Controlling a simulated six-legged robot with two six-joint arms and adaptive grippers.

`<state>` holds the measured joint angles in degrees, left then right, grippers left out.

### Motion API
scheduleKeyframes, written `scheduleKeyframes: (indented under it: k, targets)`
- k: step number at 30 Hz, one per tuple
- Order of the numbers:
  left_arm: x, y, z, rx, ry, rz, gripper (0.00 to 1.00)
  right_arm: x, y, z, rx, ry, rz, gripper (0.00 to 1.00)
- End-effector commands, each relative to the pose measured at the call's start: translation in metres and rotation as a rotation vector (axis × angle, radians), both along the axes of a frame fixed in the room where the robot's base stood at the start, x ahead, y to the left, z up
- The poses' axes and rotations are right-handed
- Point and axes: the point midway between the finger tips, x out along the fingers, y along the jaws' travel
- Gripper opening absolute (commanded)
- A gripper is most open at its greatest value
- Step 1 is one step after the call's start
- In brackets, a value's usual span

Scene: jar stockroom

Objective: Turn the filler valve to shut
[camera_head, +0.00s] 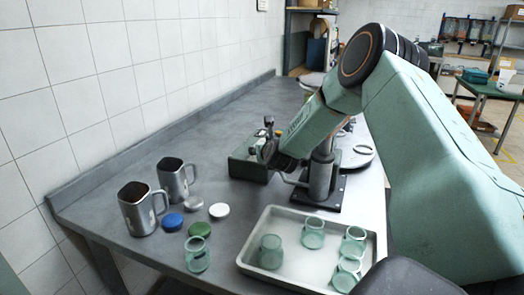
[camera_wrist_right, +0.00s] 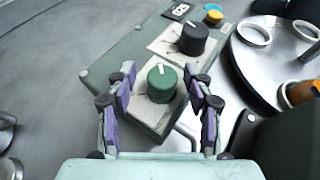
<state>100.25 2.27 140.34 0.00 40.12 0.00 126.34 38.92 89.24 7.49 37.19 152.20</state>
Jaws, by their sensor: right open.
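A grey-green control box (camera_wrist_right: 97,78) carries a green knob (camera_wrist_right: 162,84) with a white pointer mark, a dark grey knob (camera_wrist_right: 194,39) with a white mark, and a small yellow button (camera_wrist_right: 214,16). I cannot tell from any label which knob is the filler valve. My right gripper (camera_wrist_right: 163,77) is open, its two fingers on either side of the green knob, with visible gaps. In the head view the control box (camera_head: 240,168) stands on the counter and my right gripper (camera_head: 268,150) is at it, hiding the knobs. My left gripper is not in view.
A post on a black base (camera_head: 322,196) stands right of the box. A round metal plate (camera_wrist_right: 272,62) holding rings is beyond it. A tray (camera_head: 298,279) with several green glass jars is in front. Two metal jugs (camera_head: 140,211) and several lids (camera_head: 172,222) stand left.

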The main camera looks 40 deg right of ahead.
Motion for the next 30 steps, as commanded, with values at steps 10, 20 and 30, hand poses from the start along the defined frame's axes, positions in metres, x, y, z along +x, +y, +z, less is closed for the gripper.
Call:
scheduleKeyframes:
  k: [10,20,30]
  targets:
    - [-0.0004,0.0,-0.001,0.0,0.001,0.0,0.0,0.0121,-0.0059,-0.0039,0.0,-0.001,0.0,0.52]
    - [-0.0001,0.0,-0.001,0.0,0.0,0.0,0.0,0.0123,-0.0063,-0.0035,0.0,-0.001,0.0,0.36]
    - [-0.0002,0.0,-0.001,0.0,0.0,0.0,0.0,0.0118,-0.0067,-0.0041,0.0,0.0,-0.001,0.07]
